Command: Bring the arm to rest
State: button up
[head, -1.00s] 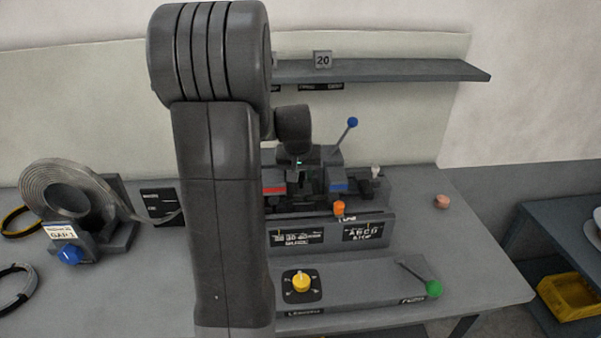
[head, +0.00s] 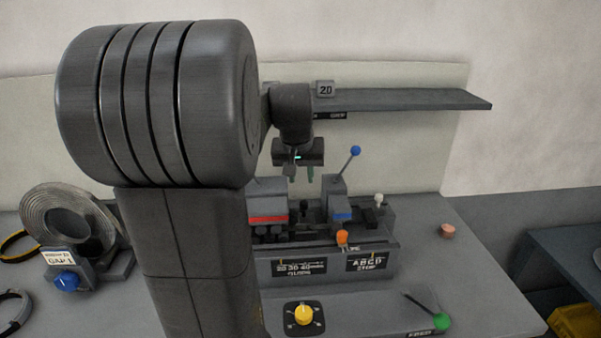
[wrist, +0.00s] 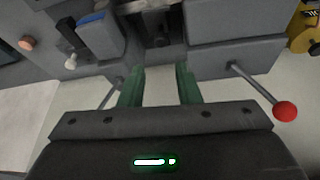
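My gripper (head: 301,173) hangs above the grey bench machine in the head view, with its fingers pointing down. In the wrist view my gripper (wrist: 160,88) shows two green fingers standing apart with nothing between them. The machine has a block with a red stripe (head: 268,204) on the left and a block with a blue stripe (head: 338,200) on the right. My gripper is above the gap between these blocks and does not appear to touch them. My arm hides part of the bench and the machine's left end.
A blue-knobbed lever (head: 355,151) rises right of my gripper. A grey shelf (head: 400,100) runs behind it. A red-knobbed lever (wrist: 285,111) shows in the wrist view. A copper-coloured piece (head: 447,231) lies at the right. A coil of strip (head: 62,215) stands at the left.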

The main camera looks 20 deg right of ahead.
aim_at(303, 201)
jog(key=shift+s+a+r, duration=0.1)
jog(key=shift+s+r, duration=0.05)
jog(key=shift+r, duration=0.4)
jog(key=p+x, duration=0.1)
jog(key=x, duration=1.3)
jog(key=shift+w+p, duration=0.35)
jog(key=shift+w, duration=0.2)
